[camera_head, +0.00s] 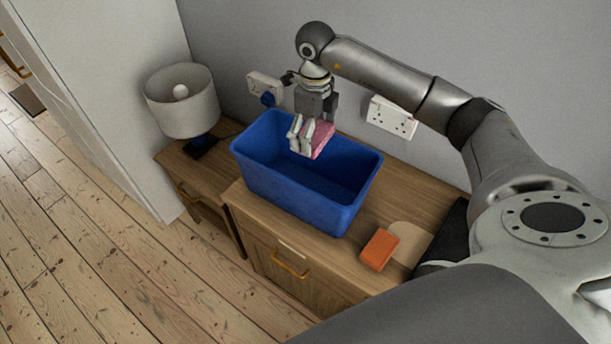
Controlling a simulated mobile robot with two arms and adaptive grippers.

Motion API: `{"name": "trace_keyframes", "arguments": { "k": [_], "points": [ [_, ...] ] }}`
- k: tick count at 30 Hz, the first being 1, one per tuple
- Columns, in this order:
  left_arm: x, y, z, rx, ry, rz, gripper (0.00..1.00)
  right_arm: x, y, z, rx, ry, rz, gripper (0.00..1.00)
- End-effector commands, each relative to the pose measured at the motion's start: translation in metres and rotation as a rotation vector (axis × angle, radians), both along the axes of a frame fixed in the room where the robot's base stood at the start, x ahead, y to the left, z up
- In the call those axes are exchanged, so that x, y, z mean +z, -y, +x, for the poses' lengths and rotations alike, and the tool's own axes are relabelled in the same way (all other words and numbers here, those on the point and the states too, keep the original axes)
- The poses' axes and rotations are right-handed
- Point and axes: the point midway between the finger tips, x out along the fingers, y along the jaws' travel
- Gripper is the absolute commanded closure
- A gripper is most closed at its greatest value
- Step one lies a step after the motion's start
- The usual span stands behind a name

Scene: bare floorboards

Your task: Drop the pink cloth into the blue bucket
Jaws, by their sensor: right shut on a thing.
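The pink cloth (319,140) is a folded block shape. My right gripper (302,137) is shut on it and holds it over the blue bucket, near the far side of its opening. The blue bucket (290,195) is a rectangular, open-topped tub on the wooden cabinet. The part of its inside that shows is bare; the rest is hidden by its near wall and my gripper. My left gripper is not in view.
An orange block (379,249) and a round-edged beige item (408,243) lie right of the bucket on the cabinet (247,212). A lamp (182,100) stands on a side table at left. Wall sockets (391,118) are behind. Floorboards (120,270) at left are clear.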

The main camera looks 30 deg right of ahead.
Motion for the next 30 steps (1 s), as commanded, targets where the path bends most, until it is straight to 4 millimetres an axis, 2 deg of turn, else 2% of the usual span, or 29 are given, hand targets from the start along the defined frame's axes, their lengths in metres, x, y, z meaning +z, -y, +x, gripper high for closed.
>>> {"name": "trace_keyframes", "arguments": {
  "k": [1, 3, 7, 11, 16, 20, 21, 22, 30],
  "points": [
    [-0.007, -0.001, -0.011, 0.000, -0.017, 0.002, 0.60, -0.009, 0.000, 0.000, 0.000, 0.000, 0.001, 0.29],
    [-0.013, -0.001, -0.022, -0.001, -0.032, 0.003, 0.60, -0.018, 0.000, 0.000, 0.001, -0.001, 0.000, 0.29],
    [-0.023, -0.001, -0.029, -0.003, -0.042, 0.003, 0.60, -0.034, 0.000, -0.001, 0.001, -0.002, 0.001, 0.29],
    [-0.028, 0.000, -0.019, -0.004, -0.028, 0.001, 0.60, -0.044, 0.000, 0.000, 0.001, 0.001, 0.000, 0.29],
    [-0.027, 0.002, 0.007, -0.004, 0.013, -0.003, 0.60, -0.047, 0.000, 0.000, 0.001, 0.001, 0.000, 0.29],
    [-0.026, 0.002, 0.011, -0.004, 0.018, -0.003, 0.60, -0.047, 0.000, 0.000, 0.001, 0.001, 0.000, 0.29],
    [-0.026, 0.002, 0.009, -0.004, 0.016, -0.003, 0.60, -0.047, 0.000, 0.000, 0.001, 0.001, 0.000, 0.06],
    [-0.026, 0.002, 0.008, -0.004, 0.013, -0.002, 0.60, -0.047, 0.000, 0.000, 0.001, 0.001, 0.000, 0.02],
    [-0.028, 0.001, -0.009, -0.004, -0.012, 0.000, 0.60, -0.047, 0.000, 0.000, 0.001, 0.000, 0.000, 0.00]
  ]
}}
